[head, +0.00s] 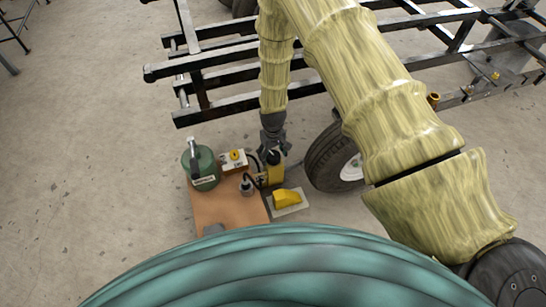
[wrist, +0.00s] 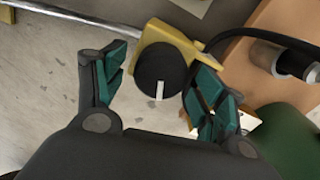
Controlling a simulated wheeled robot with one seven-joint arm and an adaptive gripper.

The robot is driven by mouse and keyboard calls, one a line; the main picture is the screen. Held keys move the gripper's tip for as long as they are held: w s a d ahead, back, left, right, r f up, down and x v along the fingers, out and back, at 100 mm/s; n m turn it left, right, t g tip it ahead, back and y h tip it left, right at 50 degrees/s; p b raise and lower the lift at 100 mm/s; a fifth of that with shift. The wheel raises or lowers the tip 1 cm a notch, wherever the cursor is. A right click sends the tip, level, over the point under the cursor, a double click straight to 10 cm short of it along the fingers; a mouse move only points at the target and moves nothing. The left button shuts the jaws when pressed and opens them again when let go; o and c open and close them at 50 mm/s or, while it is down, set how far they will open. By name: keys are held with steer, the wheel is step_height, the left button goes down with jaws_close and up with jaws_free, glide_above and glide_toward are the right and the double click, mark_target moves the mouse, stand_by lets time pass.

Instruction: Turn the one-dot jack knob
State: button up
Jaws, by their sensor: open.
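A round black knob (wrist: 160,72) with a white pointer line sits on a yellow block (wrist: 186,44) in the wrist view. The line points toward the bottom of the picture. No dot marking can be made out. My gripper (wrist: 158,62) is open, one finger on each side of the knob. The left finger is clearly apart from it; the right finger is close, and I cannot tell if it touches. In the head view my gripper (head: 274,145) is directly above the yellow block (head: 276,175), hiding part of it.
An orange-brown board (head: 228,208) carries a green cylinder (head: 204,170) and a small grey cylinder (head: 246,188). A black cable (wrist: 262,37) runs near my right finger. A yellow wedge (head: 287,197), a wheel (head: 332,160) and a dark frame (head: 225,107) are close by. Floor at left is free.

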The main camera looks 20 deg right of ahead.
steer(key=shift+f, duration=0.55)
steer(key=c, duration=1)
steer(key=shift+c, duration=0.2)
steer(key=shift+r+m+p, duration=0.1)
steer(key=shift+m+p, duration=0.2)
steer(key=shift+r+m+p, duration=0.1)
steer(key=shift+m+p, duration=0.5)
steer(key=shift+p, duration=0.1)
steer(key=shift+d+m+p, duration=0.1)
steer(key=shift+m+p, duration=1)
steer(key=shift+p, duration=0.05)
steer(key=m+p, duration=0.3)
steer(key=m, duration=0.1)
steer(key=shift+d+m, duration=0.1)
steer(key=shift+m, duration=0.3)
steer(key=shift+f, duration=0.2)
